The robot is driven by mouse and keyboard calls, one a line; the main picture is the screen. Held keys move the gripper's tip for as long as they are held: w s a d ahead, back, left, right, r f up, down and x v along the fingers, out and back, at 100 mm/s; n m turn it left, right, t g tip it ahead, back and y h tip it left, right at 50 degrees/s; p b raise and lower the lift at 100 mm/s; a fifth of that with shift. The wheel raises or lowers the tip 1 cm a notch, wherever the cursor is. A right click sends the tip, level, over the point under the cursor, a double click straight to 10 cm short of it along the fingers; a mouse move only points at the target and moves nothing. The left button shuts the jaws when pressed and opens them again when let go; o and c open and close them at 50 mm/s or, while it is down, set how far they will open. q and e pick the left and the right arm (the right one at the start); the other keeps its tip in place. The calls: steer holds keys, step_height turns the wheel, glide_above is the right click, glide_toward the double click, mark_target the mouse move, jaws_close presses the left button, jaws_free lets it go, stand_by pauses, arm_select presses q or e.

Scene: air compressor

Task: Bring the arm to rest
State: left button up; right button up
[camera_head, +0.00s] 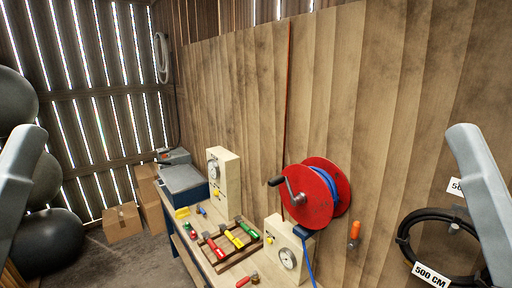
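Parts of both my arms show as grey links, one at the left edge and one at the right edge of the head view. Neither gripper is in view, so their fingers and anything in them are hidden. A red hose reel (312,196) with blue hose and a black crank stands above a cream box with a gauge (288,257). A second cream gauge box (222,173) stands farther back on the workbench.
The workbench (198,262) runs along the wooden wall and holds a tray (211,254) of coloured-handled tools and a blue case (184,186). A black hose coil (402,243) hangs at right. Cardboard boxes (122,222) and dark balls (48,243) stand at left. Floor between is clear.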

arm_select(q)
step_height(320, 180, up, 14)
steer(key=p, duration=1.1)
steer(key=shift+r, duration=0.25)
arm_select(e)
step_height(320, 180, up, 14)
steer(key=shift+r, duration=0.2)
